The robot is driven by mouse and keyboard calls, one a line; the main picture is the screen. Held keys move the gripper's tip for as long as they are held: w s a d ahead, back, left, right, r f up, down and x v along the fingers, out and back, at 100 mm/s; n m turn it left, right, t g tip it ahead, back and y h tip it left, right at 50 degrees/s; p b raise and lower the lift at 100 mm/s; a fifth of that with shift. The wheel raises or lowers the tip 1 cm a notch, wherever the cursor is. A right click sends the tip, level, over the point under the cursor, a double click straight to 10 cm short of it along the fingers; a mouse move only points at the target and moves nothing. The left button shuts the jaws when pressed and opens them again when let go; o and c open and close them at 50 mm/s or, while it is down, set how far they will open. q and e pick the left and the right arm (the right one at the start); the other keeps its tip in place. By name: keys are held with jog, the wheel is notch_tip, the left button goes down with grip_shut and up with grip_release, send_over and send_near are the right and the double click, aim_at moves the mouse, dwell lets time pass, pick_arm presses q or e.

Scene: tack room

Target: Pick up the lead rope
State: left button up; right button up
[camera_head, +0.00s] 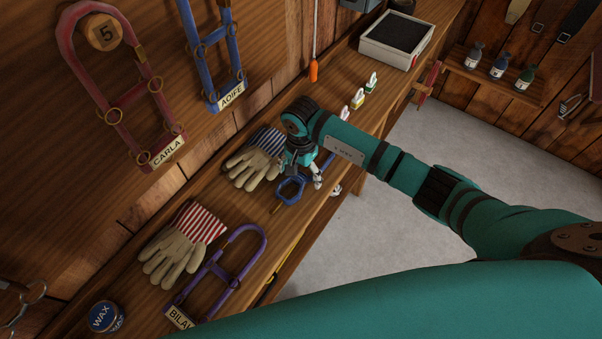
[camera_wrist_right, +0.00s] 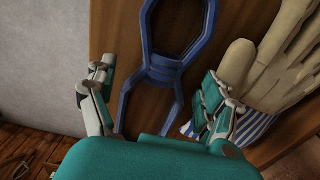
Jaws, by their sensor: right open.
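A blue looped item (camera_head: 291,190), which looks like the lead rope coiled and bound at its middle, lies on the wooden bench below my right gripper (camera_head: 301,176). In the right wrist view the blue lead rope (camera_wrist_right: 166,68) shows two loops joined by a wrapped waist, between the fingers. My right gripper (camera_wrist_right: 157,88) is open, with one finger on each side of the waist; I cannot tell whether it touches. Part of the lower loop is hidden by the gripper body. My left gripper is not in view.
Blue-striped gloves (camera_head: 251,168) lie close beside the lead rope, near one finger. Red-striped gloves (camera_head: 184,242), a purple halter (camera_head: 217,273) and a wax tin (camera_head: 104,316) are nearer. Small bottles and a white box (camera_head: 370,50) stand farther along. Halters hang on the wall.

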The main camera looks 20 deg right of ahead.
jog(key=shift+f, duration=0.15)
jog(key=c, duration=1.2)
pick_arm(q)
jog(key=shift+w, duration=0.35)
